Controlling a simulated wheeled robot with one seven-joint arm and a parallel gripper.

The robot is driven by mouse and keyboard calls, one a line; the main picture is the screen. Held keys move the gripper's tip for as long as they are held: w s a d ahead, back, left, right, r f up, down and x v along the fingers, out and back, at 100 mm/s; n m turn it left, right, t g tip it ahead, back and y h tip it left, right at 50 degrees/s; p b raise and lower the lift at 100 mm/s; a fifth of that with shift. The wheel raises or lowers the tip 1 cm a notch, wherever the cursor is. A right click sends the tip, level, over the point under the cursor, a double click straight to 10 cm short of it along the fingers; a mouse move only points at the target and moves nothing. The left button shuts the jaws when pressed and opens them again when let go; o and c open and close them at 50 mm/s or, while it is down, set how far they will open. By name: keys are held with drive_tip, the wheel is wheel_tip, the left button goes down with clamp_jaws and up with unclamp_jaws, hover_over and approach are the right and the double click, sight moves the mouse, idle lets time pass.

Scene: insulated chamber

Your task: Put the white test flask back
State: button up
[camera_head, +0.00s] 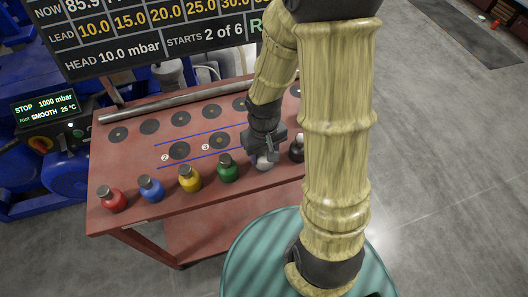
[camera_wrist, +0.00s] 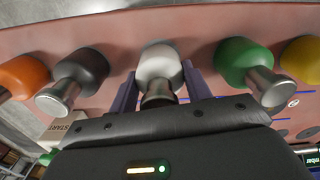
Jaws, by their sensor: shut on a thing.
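The white test flask (camera_head: 264,163) is in the front row on the red table (camera_head: 130,179), between the green flask (camera_head: 228,170) and the dark flask (camera_head: 296,151). My gripper (camera_head: 263,151) reaches down to it from above and hides much of it. In the wrist view the white flask (camera_wrist: 158,64), with its metal cap, sits between the two fingers of my gripper (camera_wrist: 160,82), which is shut on it. I cannot tell whether its base touches the table.
Red (camera_head: 112,199), blue (camera_head: 151,189) and yellow (camera_head: 189,179) flasks stand further left in the row. An orange flask (camera_wrist: 24,76) shows in the wrist view. Dark round spots, some numbered, lie empty behind. A metal bar (camera_head: 170,101) and a display board (camera_head: 150,30) are at the back.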

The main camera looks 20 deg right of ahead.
drive_tip(key=shift+f+b, duration=0.4)
drive_tip(key=shift+f, duration=0.1)
drive_tip(key=o, duration=1.2)
wheel_tip(320, 180, up, 13)
drive_tip(key=p, duration=1.3)
drive_tip(key=shift+f, duration=0.2)
